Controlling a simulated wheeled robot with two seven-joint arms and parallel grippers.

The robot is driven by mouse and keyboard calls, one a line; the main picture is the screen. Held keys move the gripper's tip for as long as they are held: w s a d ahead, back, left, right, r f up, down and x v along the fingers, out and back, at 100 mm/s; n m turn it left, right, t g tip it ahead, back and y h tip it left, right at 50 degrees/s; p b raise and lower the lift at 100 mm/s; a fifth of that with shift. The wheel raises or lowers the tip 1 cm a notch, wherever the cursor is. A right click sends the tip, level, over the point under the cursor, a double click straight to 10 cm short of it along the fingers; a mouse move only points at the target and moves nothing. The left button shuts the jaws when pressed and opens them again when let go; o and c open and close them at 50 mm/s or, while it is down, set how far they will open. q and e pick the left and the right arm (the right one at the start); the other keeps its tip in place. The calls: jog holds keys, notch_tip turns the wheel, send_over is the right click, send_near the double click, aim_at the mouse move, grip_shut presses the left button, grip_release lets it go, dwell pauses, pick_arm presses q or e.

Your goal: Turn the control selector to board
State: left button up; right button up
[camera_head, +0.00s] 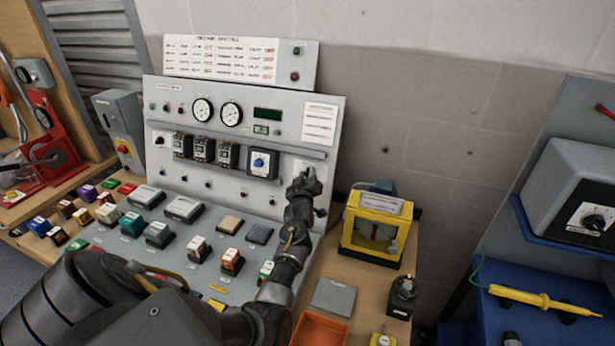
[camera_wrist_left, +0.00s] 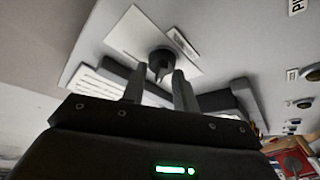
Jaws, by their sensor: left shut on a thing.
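The control selector (camera_wrist_left: 161,57) is a dark knob on a pale square plate (camera_wrist_left: 128,36) in the left wrist view. In the head view it is hidden behind my left gripper (camera_head: 308,184), at the lower right of the grey panel. In the left wrist view the two fingers of my left gripper (camera_wrist_left: 158,76) stand on either side of the knob and are shut on it. I cannot read the plate's markings or tell which position the knob points to. My right gripper is not in view.
The grey panel (camera_head: 222,88) carries gauges and a blue dial module (camera_head: 262,163) left of my gripper. Several coloured blocks lie on its sloped desk. A yellow-framed box (camera_head: 376,228) stands close on the right, with an orange tray (camera_head: 318,330) in front.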

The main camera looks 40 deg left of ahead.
pick_arm(q)
jog(key=shift+w+d+f+n, duration=0.1)
jog(key=shift+d+f+n, duration=0.1)
jog(key=shift+n, duration=0.5)
jog(key=o, duration=1)
jog(key=shift+w, duration=0.1)
jog(key=shift+c, duration=0.2)
jog(key=shift+a+r, duration=0.1)
jog(key=b+v, duration=0.2)
jog(key=v, duration=0.9)
jog(key=shift+b, duration=0.35)
jog(key=shift+w+r, duration=0.1)
jog(key=shift+w, duration=0.05)
